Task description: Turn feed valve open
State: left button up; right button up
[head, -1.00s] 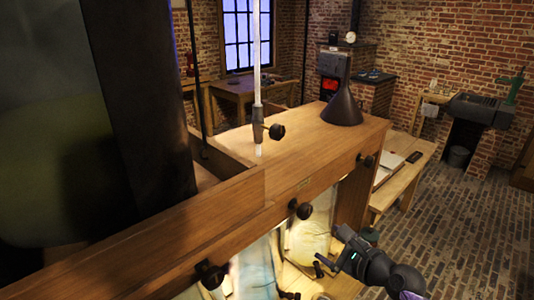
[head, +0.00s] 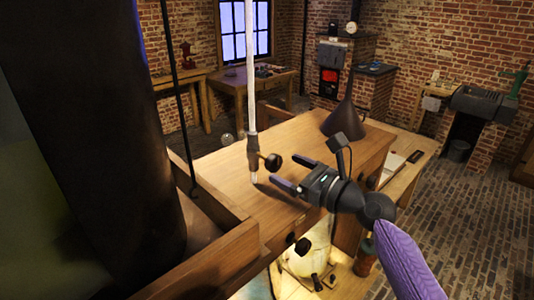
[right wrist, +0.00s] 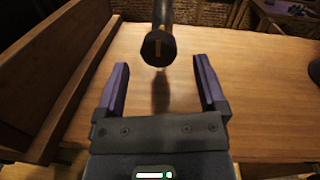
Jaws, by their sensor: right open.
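The feed valve (head: 253,150) is a brown body on a pale vertical glass tube (head: 251,80) above the wooden bench top. Its dark round knob (head: 272,162) sticks out to the right. My left gripper does not show.
A dark funnel (head: 343,118) stands on the bench top (head: 220,172) behind my right gripper. A raised wooden side board (head: 205,205) and a thick dark column (head: 110,130) are at the left. Below the bench are glass jars (head: 308,262).

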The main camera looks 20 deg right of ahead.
aim_at(279, 165)
jog(key=x, duration=0.6)
jog(key=shift+f, duration=0.1)
grip_shut()
